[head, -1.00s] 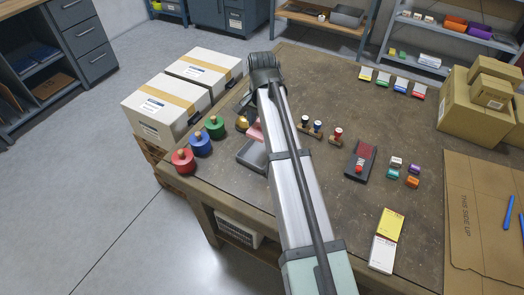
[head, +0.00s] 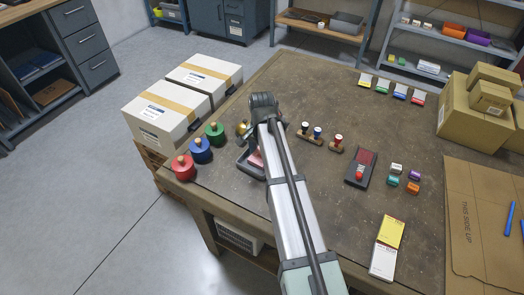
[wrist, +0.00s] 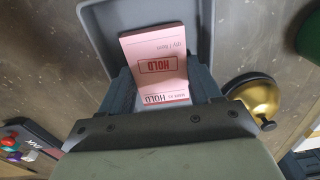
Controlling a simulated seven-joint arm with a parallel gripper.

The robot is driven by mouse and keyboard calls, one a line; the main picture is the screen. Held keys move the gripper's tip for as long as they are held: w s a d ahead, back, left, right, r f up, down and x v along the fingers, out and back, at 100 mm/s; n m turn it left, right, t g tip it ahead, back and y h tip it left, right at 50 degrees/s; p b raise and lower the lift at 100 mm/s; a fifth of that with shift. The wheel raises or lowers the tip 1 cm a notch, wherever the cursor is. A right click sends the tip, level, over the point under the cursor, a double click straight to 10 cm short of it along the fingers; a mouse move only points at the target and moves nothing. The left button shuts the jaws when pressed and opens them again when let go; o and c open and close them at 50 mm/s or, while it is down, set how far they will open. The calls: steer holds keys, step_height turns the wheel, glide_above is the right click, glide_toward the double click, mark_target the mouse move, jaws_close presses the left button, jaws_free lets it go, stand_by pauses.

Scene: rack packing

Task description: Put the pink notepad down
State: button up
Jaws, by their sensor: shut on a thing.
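The pink notepad (wrist: 160,55), printed with "HOLD" in red, is between the fingers of my gripper (wrist: 164,80) in the wrist view. My gripper is shut on it. A grey tray (wrist: 94,22) lies behind the notepad in that view, and the notepad overlaps its inside. In the head view a bit of the pink notepad (head: 257,159) shows beside my arm, at the grey tray (head: 250,172). My arm hides most of the gripper there. I cannot tell whether the notepad touches the tray's floor.
A brass bell (wrist: 255,98) stands close to the right of my gripper in the wrist view. Green (head: 214,133), blue (head: 201,150) and red (head: 183,168) knobbed pots line the left edge. Stamps (head: 318,135) stand right of my arm. The table's middle back is clear.

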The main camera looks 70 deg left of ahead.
steer(key=shift+f, duration=0.15)
steer(key=o, duration=0.8)
step_height(320, 180, up, 12)
steer(key=shift+r, duration=0.15)
stand_by(0.5)
